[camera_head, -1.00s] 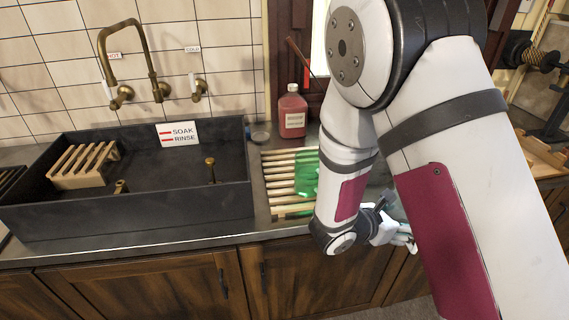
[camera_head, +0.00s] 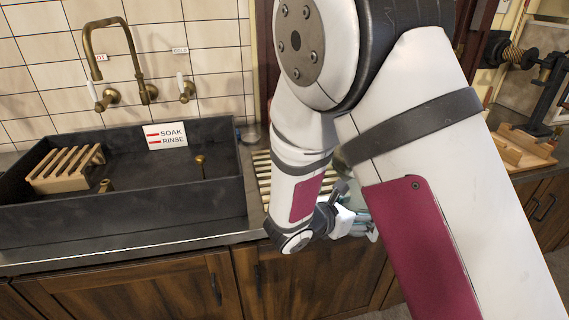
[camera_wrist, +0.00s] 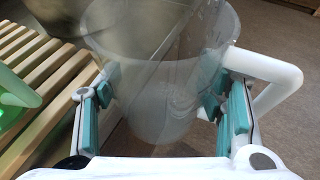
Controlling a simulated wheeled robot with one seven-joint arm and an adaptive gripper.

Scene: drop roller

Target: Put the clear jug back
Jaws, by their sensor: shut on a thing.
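The clear jug (camera_wrist: 160,95) is upright between my gripper's teal-padded fingers in the wrist view, with its white handle (camera_wrist: 278,85) on the right. My gripper (camera_wrist: 165,108) is shut on the jug's body. In the head view my gripper (camera_head: 358,222) is in front of the counter edge, right of the sink, and my arm hides most of what is around it. A pale bit of the jug shows there, but its outline is unclear.
A wooden slatted rack (camera_wrist: 45,75) lies left of the jug, with a green translucent thing (camera_wrist: 14,100) on it. The dark sink (camera_head: 120,222) holds another slatted rack (camera_head: 65,166) and a soak/rinse sign (camera_head: 166,136). Brown floor (camera_wrist: 290,35) shows to the right.

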